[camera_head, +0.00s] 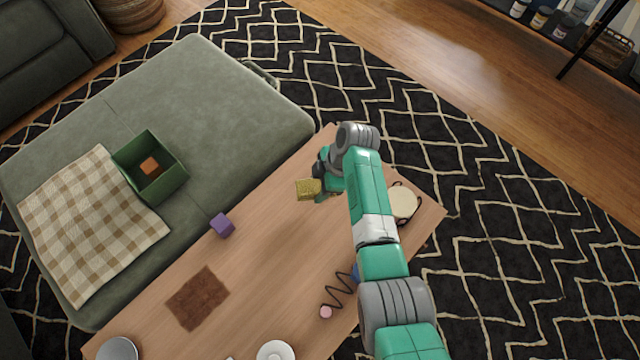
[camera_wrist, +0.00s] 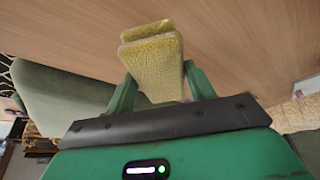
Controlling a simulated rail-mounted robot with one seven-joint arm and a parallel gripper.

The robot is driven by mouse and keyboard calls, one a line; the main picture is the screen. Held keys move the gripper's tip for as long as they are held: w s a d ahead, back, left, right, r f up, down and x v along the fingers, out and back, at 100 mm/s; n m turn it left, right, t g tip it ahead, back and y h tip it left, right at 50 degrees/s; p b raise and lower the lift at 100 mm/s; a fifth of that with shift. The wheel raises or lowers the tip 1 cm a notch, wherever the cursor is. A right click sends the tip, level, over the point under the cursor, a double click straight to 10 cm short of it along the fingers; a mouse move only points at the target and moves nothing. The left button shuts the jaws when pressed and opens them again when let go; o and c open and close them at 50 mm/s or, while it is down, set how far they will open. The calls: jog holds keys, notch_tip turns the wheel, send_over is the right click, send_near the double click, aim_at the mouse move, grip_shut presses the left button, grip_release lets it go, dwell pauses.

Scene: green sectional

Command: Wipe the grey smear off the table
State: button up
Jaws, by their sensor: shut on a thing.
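My gripper (camera_head: 317,190) is shut on a yellow sponge (camera_head: 306,189) above the far part of the wooden table (camera_head: 270,265). In the wrist view the sponge (camera_wrist: 152,52) sticks out between the two green fingers, with bare wood around it. I cannot tell whether the sponge touches the table. I cannot make out a clear grey smear; the wood looks only faintly darker around the middle of the table, and my arm hides part of the right side.
A green box (camera_head: 176,181) stands on the sofa.

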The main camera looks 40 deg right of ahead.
jog(key=shift+r+p, duration=1.35)
jog(key=shift+r, duration=0.55)
jog(key=w+a+r+m+t+h+p, duration=0.15)
jog(key=a+r+m+p, duration=0.4)
jog(key=a+r, duration=0.55)
jog(key=w+a+r+m+t+h+p, duration=0.1)
jog(key=a+r+m+h+p, duration=0.1)
jog(key=a+r+m+p, duration=0.8)
jog(key=s+a+r+n+p, duration=0.1)
jog(key=s+r+p, duration=0.2)
jog(key=r+p, duration=0.7)
jog(key=s+a+r+n+p, duration=0.1)
jog(key=s+r+p, duration=0.1)
jog(key=r+p, duration=0.9)
jog(key=s+a+r+n+p, duration=0.1)
jog(key=s+r+p, duration=0.2)
jog(key=r+p, duration=0.8)
jog(key=shift+s+a+r, duration=0.3)
jog(key=shift+a+r, duration=0.05)
jog(key=shift+r, duration=0.25)
